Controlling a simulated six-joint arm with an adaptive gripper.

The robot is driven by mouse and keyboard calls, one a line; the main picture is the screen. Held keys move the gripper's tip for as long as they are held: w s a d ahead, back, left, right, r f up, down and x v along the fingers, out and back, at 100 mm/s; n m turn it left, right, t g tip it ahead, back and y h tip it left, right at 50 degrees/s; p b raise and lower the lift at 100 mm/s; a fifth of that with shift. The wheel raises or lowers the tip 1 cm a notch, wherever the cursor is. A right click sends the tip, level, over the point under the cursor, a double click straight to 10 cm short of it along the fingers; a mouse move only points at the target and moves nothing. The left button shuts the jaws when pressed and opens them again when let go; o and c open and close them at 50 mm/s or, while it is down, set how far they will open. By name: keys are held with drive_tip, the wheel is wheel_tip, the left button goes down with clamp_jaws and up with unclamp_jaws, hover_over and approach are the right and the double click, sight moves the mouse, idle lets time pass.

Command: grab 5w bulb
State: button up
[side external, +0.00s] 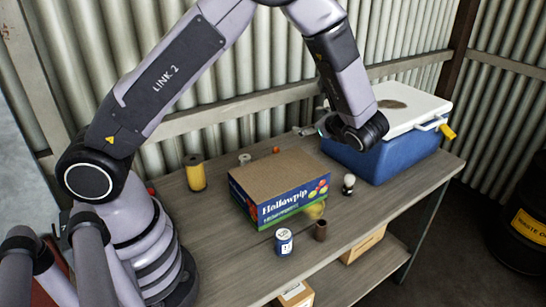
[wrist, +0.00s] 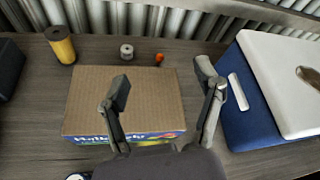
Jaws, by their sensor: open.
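A small object with a white rounded top and a dark base (side external: 348,184) stands on the bench between the box and the cooler; it looks like a bulb, but I cannot read any wattage. It is not visible in the wrist view. My gripper (wrist: 163,88) is open and empty, its two fingers spread above the cardboard box. In the side view my gripper (side external: 312,130) is partly hidden behind my wrist, above the bench's back part, left of the cooler.
A Hallowpip cardboard box (side external: 280,185) fills the middle of the bench. A blue cooler (side external: 385,155) with white lid stands right. A yellow spool (side external: 195,172), small pale spool (side external: 244,158), orange item (side external: 276,150), blue-white can (side external: 284,241), brown cup (side external: 320,230) and yellowish item (side external: 315,210) surround the box.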

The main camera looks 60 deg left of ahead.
drive_tip(key=w+d+f+m+t, duration=0.3)
drive_tip(key=f+m, duration=0.1)
drive_tip(key=f, duration=0.3)
drive_tip(key=w+d+f+m+t, duration=0.2)
drive_tip(key=d+f+m+t, duration=0.15)
drive_tip(key=f, duration=0.25)
drive_tip(key=m+t+h, duration=0.2)
drive_tip(key=m+t, duration=0.3)
drive_tip(key=m, duration=0.1)
approach(349, 182)
drive_tip(key=shift+s+d+r+n+g, duration=0.25)
drive_tip(key=shift+s+d, duration=0.4)
drive_tip(key=shift+d, duration=0.15)
drive_tip(key=shift+w+a+f, duration=0.15)
drive_tip(key=shift+w, duration=0.1)
drive_tip(key=x, duration=0.7)
drive_tip(key=shift+w+a, duration=0.25)
drive_tip(key=shift+x, duration=2.65)
clamp_jaws()
